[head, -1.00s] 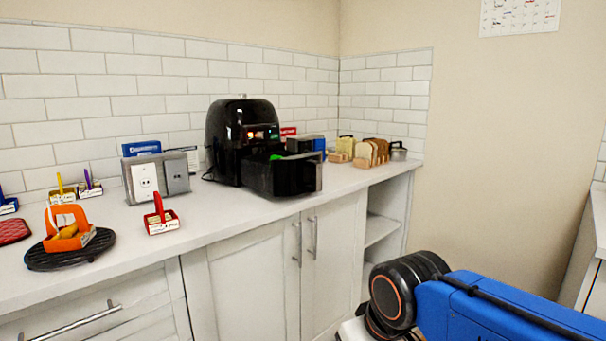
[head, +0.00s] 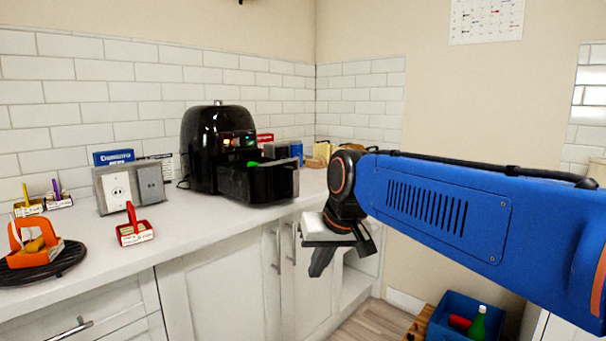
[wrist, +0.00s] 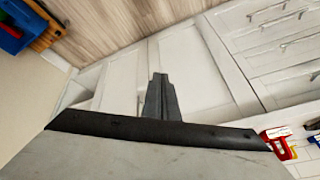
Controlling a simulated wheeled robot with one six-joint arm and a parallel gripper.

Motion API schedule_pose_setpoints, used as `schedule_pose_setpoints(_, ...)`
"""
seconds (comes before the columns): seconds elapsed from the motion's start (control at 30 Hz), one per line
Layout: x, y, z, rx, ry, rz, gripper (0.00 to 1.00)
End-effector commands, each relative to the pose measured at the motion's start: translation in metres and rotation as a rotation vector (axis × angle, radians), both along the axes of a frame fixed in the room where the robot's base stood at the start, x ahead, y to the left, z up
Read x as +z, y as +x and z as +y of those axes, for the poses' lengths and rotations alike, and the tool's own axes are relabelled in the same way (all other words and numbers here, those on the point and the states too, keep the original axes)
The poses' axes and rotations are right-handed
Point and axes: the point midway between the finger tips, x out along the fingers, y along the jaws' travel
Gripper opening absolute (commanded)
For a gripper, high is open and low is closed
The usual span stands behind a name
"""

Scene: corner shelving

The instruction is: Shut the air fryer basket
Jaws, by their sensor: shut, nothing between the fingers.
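The black air fryer (head: 218,148) stands on the white counter against the tiled wall. Its basket (head: 262,182) is pulled out toward the counter's front edge, with something green inside. My gripper (head: 318,262) is in front of the cabinet doors, below the counter edge and to the right of the basket, pointing down. It is shut and empty, and apart from the basket. In the wrist view my gripper (wrist: 160,98) shows its dark fingers together against the cabinet doors. The air fryer is not in the wrist view.
Grey and blue boxes (head: 290,150) stand behind the basket, partly hidden. A red-handled holder (head: 134,228) and a grey outlet box (head: 120,186) are left of the air fryer. A blue crate (head: 462,318) with a green bottle is on the floor.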

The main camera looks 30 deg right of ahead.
Motion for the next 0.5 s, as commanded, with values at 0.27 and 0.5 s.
schedule_pose_setpoints(0.27, 0.088, 0.099, -0.050, -0.149, 0.101, -0.047, 0.00)
schedule_pose_setpoints(0.5, 0.150, 0.177, -0.109, -0.262, 0.184, -0.095, 0.00)
